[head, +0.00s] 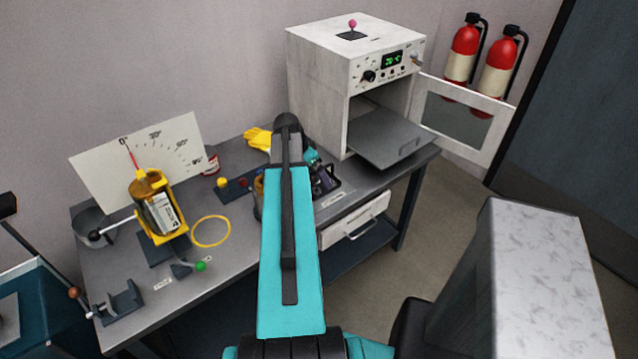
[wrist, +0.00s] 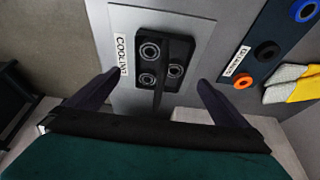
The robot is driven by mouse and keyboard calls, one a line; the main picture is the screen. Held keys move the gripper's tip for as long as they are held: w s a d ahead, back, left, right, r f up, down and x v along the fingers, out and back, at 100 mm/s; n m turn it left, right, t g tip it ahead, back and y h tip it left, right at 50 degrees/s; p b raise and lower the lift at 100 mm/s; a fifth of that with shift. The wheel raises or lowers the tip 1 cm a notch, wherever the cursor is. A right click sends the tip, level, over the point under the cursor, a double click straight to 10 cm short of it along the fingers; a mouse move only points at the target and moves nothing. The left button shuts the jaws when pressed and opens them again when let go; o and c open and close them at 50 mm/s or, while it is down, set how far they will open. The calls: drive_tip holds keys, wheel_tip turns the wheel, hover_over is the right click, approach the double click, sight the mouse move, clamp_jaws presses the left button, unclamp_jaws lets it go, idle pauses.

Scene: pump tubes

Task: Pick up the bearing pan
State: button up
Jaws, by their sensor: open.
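The bearing pan (wrist: 150,72) is a small black tray holding three ring-shaped bearings, with a dark bar-like handle across it, in the wrist view. It lies on a light grey plate (wrist: 200,28) with a white label. My gripper (wrist: 158,77) is open, with one finger on each side of the pan and a gap to both; nothing is held. In the head view the dark pan (head: 328,181) shows partly behind my teal arm. My arm hides most of the gripper there.
An oven (head: 322,78) with its door open and a grey shelf (head: 385,138) pulled out stands right of the pan. Yellow gloves (head: 258,139) and a navy board with rings (wrist: 268,50) lie nearby. A yellow-framed fixture (head: 157,212) stands left on the bench.

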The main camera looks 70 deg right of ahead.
sight(321, 185)
drive_tip(key=shift+p+x, duration=1.2)
drive_tip(key=shift+x, duration=1.35)
drive_tip(key=shift+w, duration=0.15)
drive_tip(key=c, duration=1.4)
